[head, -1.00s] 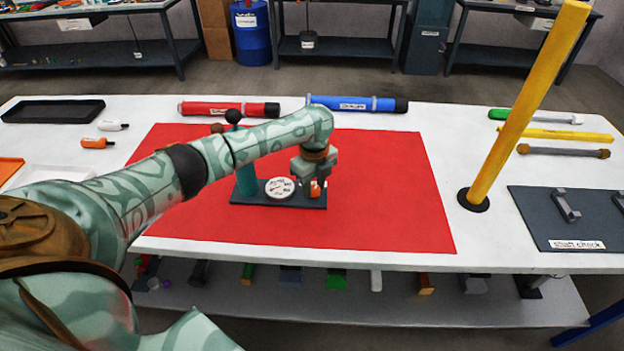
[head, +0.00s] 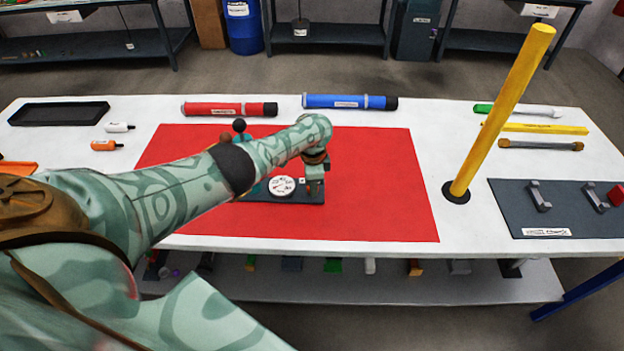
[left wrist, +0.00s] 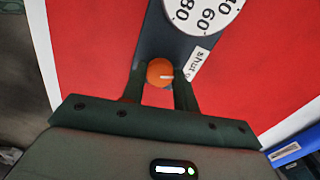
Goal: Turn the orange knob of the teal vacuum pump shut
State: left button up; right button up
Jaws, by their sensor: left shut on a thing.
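The vacuum pump stands on the red mat (head: 380,190), mostly hidden behind my left arm in the head view. Its white round gauge (head: 282,187) and dark base (head: 262,201) show, with a black ball on top (head: 239,125). In the left wrist view the orange knob (left wrist: 160,71) with a white pointer line sits between the two fingers of my left gripper (left wrist: 160,88), which are shut on it. The pointer line aims right, toward the "shut" label (left wrist: 197,64). In the head view my left gripper (head: 314,190) hides the knob. My right gripper is out of view.
A red tube (head: 230,109) and a blue tube (head: 348,102) lie behind the mat. A tall yellow post (head: 500,115) rises at the right, beside a dark board with handles (head: 560,222). The mat's right half is clear.

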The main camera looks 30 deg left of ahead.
pick_arm(q)
jog(key=n+p, duration=0.1)
jog(key=n, duration=0.4)
dwell(0.6)
jog(key=o, duration=1)
notch_tip(320, 180, up, 16)
jog(key=p, duration=1.3)
jog(key=shift+r, duration=0.1)
